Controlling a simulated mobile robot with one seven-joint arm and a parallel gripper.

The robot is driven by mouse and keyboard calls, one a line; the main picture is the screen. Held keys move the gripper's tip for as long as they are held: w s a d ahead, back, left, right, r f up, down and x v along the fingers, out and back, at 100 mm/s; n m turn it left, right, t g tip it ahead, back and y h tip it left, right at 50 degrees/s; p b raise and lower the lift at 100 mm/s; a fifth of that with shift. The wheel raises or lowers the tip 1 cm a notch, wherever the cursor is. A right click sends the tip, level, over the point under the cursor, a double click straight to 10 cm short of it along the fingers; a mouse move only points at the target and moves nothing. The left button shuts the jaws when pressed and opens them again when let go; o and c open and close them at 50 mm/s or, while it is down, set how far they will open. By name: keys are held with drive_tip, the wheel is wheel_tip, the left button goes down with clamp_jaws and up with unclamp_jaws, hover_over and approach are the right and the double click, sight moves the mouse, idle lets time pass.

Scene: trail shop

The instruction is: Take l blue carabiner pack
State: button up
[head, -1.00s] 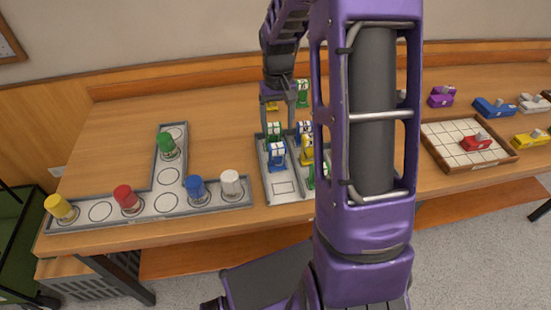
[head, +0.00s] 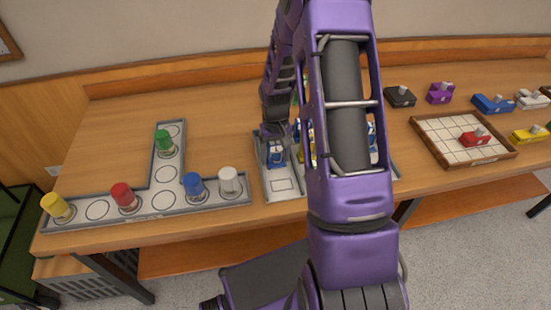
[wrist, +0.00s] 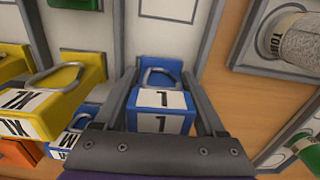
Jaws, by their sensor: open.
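The blue carabiner pack labelled L (wrist: 160,100) stands in the left lane of the grey tray (head: 283,188). In the wrist view it sits between the two fingers of my gripper (wrist: 165,95), with a metal loop on its top. My gripper is open around it; I cannot tell whether either finger touches it. In the head view the blue pack (head: 276,154) shows just below my gripper (head: 274,135), partly covered by it. A yellow pack labelled XL (wrist: 60,98) stands in the neighbouring lane, and another blue pack (wrist: 72,135) is beside it.
My arm hides much of the grey tray. Bare table lies behind the L-shaped board.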

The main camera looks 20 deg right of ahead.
drive_tip(key=shift+f, duration=0.1)
drive_tip(key=shift+c, duration=0.3)
drive_tip(key=c, duration=1.1)
